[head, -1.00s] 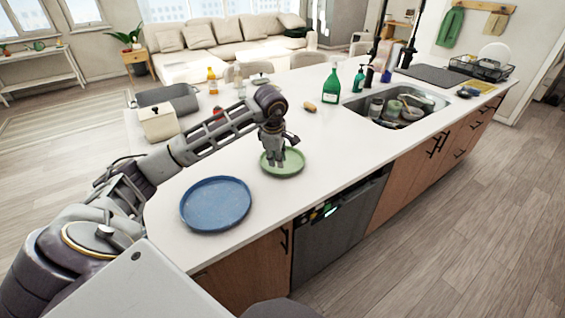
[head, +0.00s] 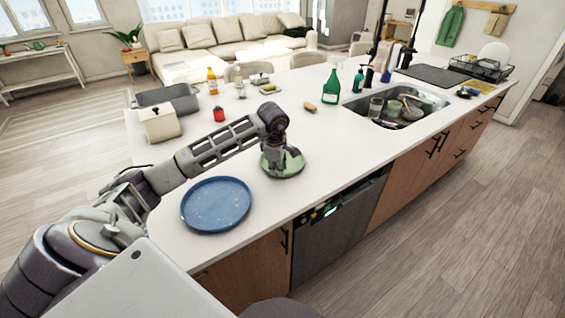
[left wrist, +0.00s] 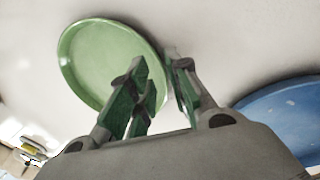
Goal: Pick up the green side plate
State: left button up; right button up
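The green side plate (head: 293,166) lies on the white island counter, right of and beyond the blue plate. My left gripper (head: 277,168) is low over the plate's left part, in front of it. In the left wrist view, the green plate (left wrist: 88,62) shows at the upper left, and the left gripper (left wrist: 158,75) has its fingers apart. One finger is over the plate's face and the other is just outside its rim. Contact with the rim cannot be told. My right gripper is not in view.
The blue plate (head: 216,204) lies nearer on the counter and shows in the left wrist view (left wrist: 285,112). A green bottle (head: 331,88) and the sink (head: 421,108) are farther right.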

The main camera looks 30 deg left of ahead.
pick_arm(q)
jog(key=shift+x, duration=0.95)
jog(key=shift+w+a+f, duration=0.1)
jog(key=shift+f, duration=0.45)
grip_shut()
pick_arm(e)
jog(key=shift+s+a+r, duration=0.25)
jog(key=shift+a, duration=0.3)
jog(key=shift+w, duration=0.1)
